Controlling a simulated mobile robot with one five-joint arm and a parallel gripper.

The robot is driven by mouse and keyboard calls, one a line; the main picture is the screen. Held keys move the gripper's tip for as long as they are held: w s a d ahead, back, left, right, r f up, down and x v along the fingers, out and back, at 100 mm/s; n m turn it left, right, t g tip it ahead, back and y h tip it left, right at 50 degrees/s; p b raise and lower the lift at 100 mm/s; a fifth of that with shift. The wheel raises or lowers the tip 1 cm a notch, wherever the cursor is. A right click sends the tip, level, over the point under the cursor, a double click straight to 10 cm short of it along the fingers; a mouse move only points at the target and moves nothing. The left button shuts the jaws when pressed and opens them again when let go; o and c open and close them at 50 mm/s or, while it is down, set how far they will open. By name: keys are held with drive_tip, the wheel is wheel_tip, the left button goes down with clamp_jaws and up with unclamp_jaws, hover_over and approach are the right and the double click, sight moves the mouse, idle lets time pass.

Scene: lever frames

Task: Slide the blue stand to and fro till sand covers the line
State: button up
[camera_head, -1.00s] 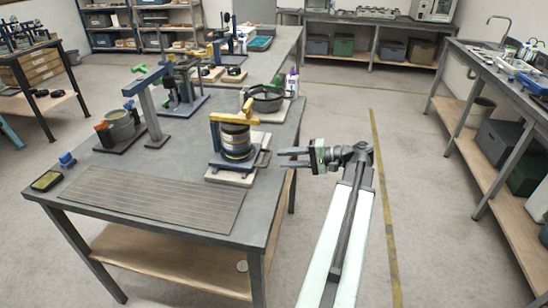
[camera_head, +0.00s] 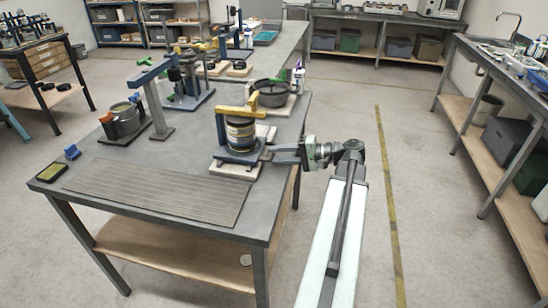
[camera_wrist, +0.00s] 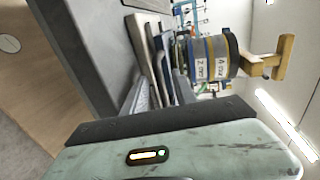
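The blue stand (camera_head: 236,158) sits on a pale board on the near table, toward its right edge. It carries a stack of round sieves (camera_head: 240,133) with dark, yellow and blue bands, under a yellow clamp arm (camera_head: 240,108). The banded stack also shows in the wrist view (camera_wrist: 212,58), turned sideways. My gripper (camera_head: 270,154) is at the right side of the stand, at its dark handle. Its fingers look apart, with dark bars between them in the wrist view (camera_wrist: 160,92). Whether they touch the handle is unclear. I cannot make out sand or a line.
A ribbed grey mat (camera_head: 155,190) covers the front of the table (camera_head: 190,140). A dark round pan (camera_head: 270,94) stands behind the sieve stack. A grey post (camera_head: 156,110) and a grey pot (camera_head: 126,118) stand at left. Open floor lies right of the table.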

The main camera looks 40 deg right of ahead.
drive_tip(key=shift+x, duration=0.95)
clamp_jaws()
drive_tip(key=shift+d, duration=0.1)
idle(0.6)
